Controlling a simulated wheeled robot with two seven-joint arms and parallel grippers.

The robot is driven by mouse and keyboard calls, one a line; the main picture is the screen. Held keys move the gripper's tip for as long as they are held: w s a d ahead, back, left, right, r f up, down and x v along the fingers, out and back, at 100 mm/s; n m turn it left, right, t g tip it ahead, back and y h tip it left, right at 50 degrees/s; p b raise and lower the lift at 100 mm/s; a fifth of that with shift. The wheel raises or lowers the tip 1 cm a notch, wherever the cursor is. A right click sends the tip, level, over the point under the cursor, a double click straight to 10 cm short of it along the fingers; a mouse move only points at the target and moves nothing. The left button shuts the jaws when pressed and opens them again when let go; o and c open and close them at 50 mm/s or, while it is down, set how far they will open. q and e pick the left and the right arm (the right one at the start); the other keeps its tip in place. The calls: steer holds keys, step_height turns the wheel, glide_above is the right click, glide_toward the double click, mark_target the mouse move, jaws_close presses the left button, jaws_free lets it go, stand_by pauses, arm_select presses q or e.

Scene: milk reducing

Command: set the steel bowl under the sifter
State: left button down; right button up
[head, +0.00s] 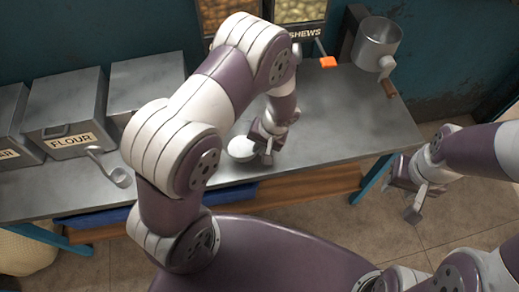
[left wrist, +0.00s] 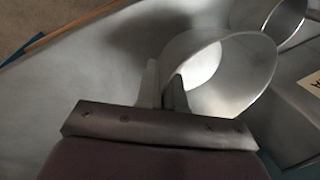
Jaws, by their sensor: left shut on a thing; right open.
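The steel bowl (head: 241,147) is at the middle of the metal table, below my left gripper (head: 266,139). My left gripper is shut on the bowl's near right rim. In the left wrist view the fingers (left wrist: 165,92) pinch the wall of the bowl (left wrist: 235,75), and its opening looks empty. Whether the bowl touches the table is hard to tell. The sifter (head: 377,45), a metal cup with a wooden-handled crank, is at the back right, well away from the bowl. My right gripper (head: 414,196) is open and empty, off the table's right front.
A flour bin (head: 68,115) and other metal bins line the left back. A metal scoop (head: 110,168) lies before them. Dispensers (head: 300,12) with an orange tab stand at the back. The table (head: 335,130) is clear between bowl and sifter.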

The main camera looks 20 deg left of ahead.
arm_select(q)
step_height(320, 180, down, 3)
steer(key=shift+w+r, duration=0.1)
